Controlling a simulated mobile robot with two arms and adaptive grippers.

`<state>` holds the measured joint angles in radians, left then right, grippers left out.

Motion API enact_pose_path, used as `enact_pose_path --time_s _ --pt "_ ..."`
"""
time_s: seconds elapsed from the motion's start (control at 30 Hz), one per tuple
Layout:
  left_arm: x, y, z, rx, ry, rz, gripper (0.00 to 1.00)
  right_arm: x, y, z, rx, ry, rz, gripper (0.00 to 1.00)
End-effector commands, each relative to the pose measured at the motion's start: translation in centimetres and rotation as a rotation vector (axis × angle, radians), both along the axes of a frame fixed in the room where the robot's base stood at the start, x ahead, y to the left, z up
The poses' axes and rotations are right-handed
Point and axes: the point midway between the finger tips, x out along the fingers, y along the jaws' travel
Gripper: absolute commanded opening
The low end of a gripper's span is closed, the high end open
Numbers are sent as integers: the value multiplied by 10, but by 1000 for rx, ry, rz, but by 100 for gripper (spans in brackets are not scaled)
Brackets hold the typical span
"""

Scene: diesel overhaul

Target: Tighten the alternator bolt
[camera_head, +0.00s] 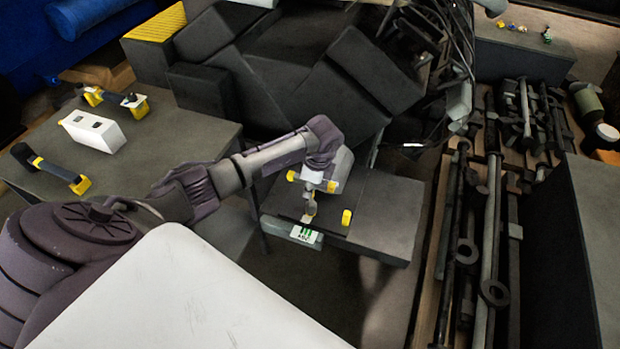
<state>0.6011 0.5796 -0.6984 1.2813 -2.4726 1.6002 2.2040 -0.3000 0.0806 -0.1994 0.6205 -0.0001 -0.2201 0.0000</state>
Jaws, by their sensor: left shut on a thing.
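My left gripper (309,209) reaches down over the small dark table (385,205) in the middle of the view. It is shut on a small, pale-tipped thing that it mostly hides, so I cannot tell what that is. Small yellow parts show on both sides of the gripper's wrist. A yellow piece (347,217) shows just right of the fingertips. A grey bar with a white and green label (306,235) is at the table's front edge, just below the fingertips. I cannot make out the alternator or its bolt. My right gripper is not in view.
The left table (190,135) holds a white box (92,131) and two black-and-yellow tools (50,168) (115,99). Dark machine blocks (290,75) stand behind. Racks of long metal rods (490,220) fill the right. The small table's right part is clear.

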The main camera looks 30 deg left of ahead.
Motion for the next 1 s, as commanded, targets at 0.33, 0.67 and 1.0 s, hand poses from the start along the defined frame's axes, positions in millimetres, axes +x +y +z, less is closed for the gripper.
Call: enact_pose_path --time_s 0.33,0.67,1.0 --pt "1 1 -10 1 -2 -107 0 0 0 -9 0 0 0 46" --pt "1 0 -13 3 -2 -805 0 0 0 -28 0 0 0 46" --pt "2 -3 -15 1 -3 -1461 0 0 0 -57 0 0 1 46"
